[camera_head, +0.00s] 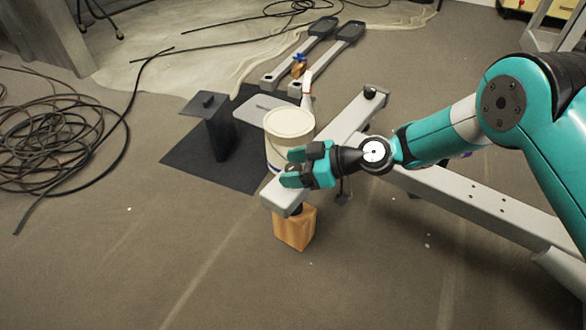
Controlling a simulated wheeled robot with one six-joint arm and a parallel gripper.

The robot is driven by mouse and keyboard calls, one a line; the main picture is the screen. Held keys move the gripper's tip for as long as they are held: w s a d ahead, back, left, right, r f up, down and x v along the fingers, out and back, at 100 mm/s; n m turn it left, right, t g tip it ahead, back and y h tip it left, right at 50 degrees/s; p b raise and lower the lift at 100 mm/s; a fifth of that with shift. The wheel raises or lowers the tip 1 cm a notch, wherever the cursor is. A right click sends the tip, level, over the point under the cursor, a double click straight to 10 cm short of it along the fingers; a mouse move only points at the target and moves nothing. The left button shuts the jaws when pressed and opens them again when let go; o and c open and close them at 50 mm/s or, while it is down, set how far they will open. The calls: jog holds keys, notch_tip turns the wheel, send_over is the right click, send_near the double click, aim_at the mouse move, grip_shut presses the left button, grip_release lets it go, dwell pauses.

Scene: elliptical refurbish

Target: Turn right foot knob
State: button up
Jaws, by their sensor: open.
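A grey crossbar of the elliptical frame (338,135) runs diagonally across the floor. Its near end rests over a wooden block (295,232). A small dark foot knob (296,210) shows between this end and the block, mostly hidden under the bar. A dark end piece (371,91) shows at the bar's far end. I cannot tell which end the task calls right. My gripper (291,168) is open, with teal fingers over the near end of the bar, above the foot knob. Nothing shows between the fingers, and I cannot tell whether they touch the bar.
A white bucket (287,136) stands just behind my gripper. A black mat (185,160) with a dark upright part (219,135) lies to the left. Pedal arms (310,50) lie behind, and coiled cable (60,135) lies far left. The front floor is mostly clear.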

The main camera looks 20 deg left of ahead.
jog(key=c, duration=0.9)
jog(key=shift+r+p, duration=0.15)
jog(key=shift+p, duration=0.2)
